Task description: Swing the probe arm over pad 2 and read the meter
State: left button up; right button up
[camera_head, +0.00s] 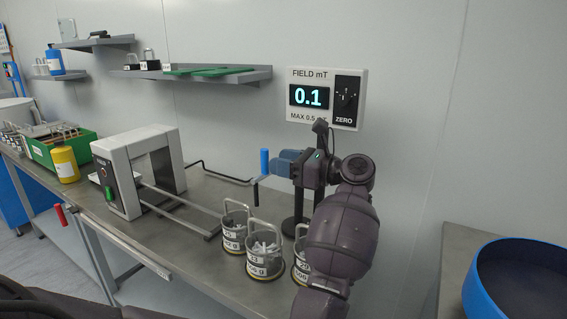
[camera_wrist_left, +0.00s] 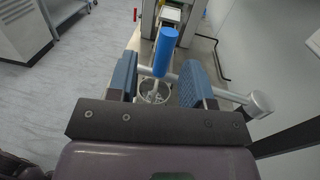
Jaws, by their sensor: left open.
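The meter (camera_head: 328,98) on the back wall is labelled FIELD mT and reads 0.1, with a ZERO knob at its right. My left gripper (camera_head: 280,163) is open beside an upright blue handle (camera_head: 264,162). In the left wrist view the blue handle (camera_wrist_left: 165,52) stands on a silver rod (camera_wrist_left: 226,94), apparently the probe arm, between the open jaws (camera_wrist_left: 162,82). I cannot tell whether the jaws touch it. A dark post (camera_head: 297,205) stands below the gripper, partly hidden by my arm. I cannot make out pad 2. My right gripper is not in view.
A green crate (camera_head: 62,146) and yellow bottle (camera_head: 65,164) are further left. A blue round tub (camera_head: 500,280) is at right.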

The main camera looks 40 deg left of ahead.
pick_arm(q)
jog(key=shift+w+d+f, duration=0.1)
jog(key=shift+d+f, duration=0.05)
jog(key=shift+d, duration=0.2)
